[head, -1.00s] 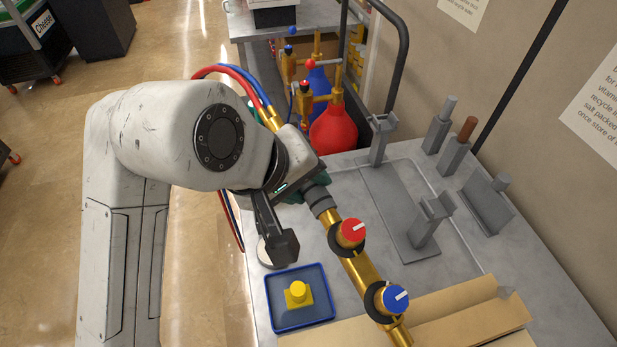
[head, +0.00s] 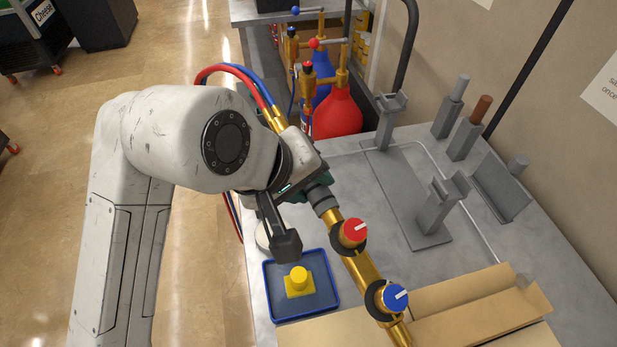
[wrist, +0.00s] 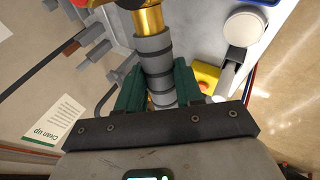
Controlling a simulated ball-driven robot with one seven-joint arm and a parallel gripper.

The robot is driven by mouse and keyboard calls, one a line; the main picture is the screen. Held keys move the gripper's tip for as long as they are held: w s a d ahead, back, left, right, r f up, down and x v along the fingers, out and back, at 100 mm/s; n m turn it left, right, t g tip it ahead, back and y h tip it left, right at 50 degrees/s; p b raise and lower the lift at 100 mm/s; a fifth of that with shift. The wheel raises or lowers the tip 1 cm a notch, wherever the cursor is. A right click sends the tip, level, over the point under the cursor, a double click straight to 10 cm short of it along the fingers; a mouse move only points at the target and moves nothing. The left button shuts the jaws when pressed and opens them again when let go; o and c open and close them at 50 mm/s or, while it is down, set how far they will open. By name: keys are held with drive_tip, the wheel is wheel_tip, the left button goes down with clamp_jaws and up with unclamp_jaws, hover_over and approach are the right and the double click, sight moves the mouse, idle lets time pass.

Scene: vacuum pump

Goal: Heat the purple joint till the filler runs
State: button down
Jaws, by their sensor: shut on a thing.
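My gripper (head: 303,192) is shut on a brass torch (head: 366,266). In the wrist view its green fingers (wrist: 160,90) close on both sides of the torch's grey ribbed handle (wrist: 155,60). The torch has a red knob (head: 353,232) and a blue knob (head: 396,297). Red and blue hoses (head: 245,80) run from its rear over my arm. The torch points toward the bottom of the head view, and its tip is out of frame. I see no flame. No purple joint shows in either view.
A blue tray (head: 329,307) with a yellow knobbed block (head: 298,281) is on the bench left of the torch. An open cardboard box (head: 480,310) lies at the bottom right. A grey two-post stand (head: 395,195) and smaller grey holders stand behind. Red (head: 338,115) and blue bottles stand beyond.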

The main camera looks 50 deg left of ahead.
drive_tip(key=shift+f+b, duration=0.75)
drive_tip(key=shift+f, duration=1.25)
idle(6.0)
